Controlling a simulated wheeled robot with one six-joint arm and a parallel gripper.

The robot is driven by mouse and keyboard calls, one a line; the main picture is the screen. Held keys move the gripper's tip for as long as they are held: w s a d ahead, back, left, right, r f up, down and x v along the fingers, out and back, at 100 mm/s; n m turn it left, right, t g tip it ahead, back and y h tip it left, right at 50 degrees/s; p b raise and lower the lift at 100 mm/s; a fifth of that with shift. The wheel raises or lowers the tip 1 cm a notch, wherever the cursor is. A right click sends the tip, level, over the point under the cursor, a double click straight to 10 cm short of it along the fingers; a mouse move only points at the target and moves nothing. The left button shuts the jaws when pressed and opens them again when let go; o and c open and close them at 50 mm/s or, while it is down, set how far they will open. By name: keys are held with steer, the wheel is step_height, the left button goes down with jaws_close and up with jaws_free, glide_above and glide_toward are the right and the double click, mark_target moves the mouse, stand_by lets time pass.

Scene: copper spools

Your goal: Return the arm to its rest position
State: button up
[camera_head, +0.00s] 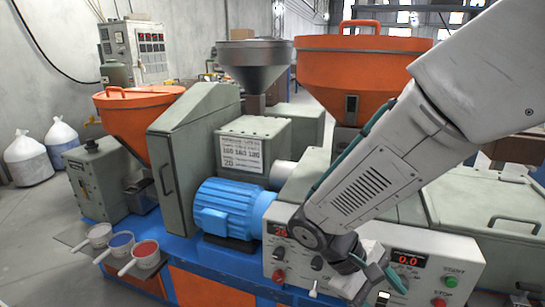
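My arm reaches in from the upper right and slants down to the left across the machine. My gripper (376,284) is at its lower end, in front of the white control panel (445,262) at the bottom of the view. The gripper is small and partly cut into by the panel's clutter behind it, so I cannot tell whether its fingers are open or shut. I see no object clearly held in it. No copper spools are recognisable in this view.
The machine has a blue motor (228,208), an orange hopper (135,118), a larger orange hopper (355,68) behind my arm and a grey funnel (254,62). Several scoops, one with red contents (146,251), sit at the left edge. White bags (28,160) stand on the floor.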

steer(key=s+d+r+m+t+y, duration=0.2)
steer(key=s+r+m+y, duration=0.1)
steer(key=r, duration=0.4)
steer(key=s+d+r+m+t+y, duration=0.2)
steer(key=s+d+r+m+y, duration=0.1)
steer(key=s+r+y, duration=0.2)
steer(key=shift+s+d+r+m+t, duration=0.25)
steer(key=shift+s+r+m+t, duration=0.15)
steer(key=shift+s+r, duration=0.55)
steer(key=shift+f, duration=0.1)
